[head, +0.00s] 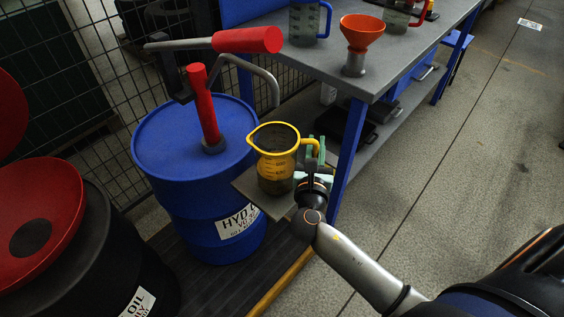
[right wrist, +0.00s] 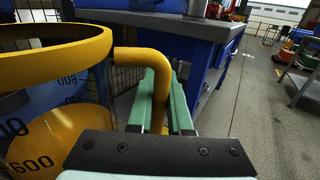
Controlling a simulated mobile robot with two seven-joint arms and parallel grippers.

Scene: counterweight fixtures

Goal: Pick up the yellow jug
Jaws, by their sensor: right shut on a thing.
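The yellow jug (head: 276,166) stands upright at a small grey shelf plate (head: 246,187) in front of the blue drum; I cannot tell whether its base touches the plate. Its spout points left and its handle points right. My right gripper (head: 314,150) is at the handle, with its green fingers shut around it. In the right wrist view the jug's rim and body (right wrist: 40,150) fill the left side, and the handle passes between the green fingers (right wrist: 160,100). My left gripper is not in view.
A blue drum (head: 180,145) with a red-handled pump (head: 203,105) stands behind the jug. A grey workbench (head: 365,70) holds an orange funnel (head: 361,32) and measuring jugs (head: 309,20). A red funnel (head: 45,215) tops a black drum at left.

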